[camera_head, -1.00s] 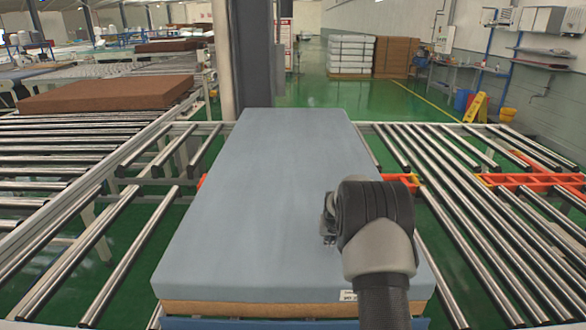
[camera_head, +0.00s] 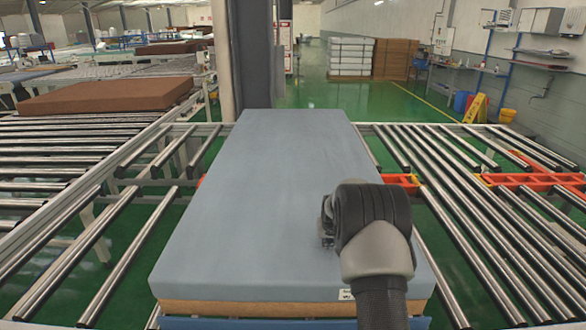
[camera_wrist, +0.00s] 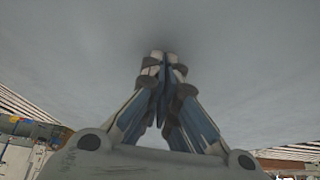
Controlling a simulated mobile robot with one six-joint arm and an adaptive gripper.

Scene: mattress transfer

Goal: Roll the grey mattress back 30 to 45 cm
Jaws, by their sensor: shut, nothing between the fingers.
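The grey mattress (camera_head: 270,190) lies lengthwise in front of me on the roller conveyor, with a tan lower layer (camera_head: 240,307) showing at its near edge. A small white label (camera_head: 346,294) is on the near edge. My gripper (camera_head: 325,222) is over the right near part of the mattress, partly hidden behind my wrist. In the wrist view my gripper (camera_wrist: 164,58) is shut and empty, its fingertips together against the mattress's grey surface (camera_wrist: 70,60). I cannot tell whether they touch it.
Metal rollers (camera_head: 470,210) run on the right and more rollers (camera_head: 60,215) on the left. A brown mattress (camera_head: 110,94) lies at the back left. A dark column (camera_head: 253,55) stands behind the grey mattress. Orange parts (camera_head: 530,180) sit among the right rollers.

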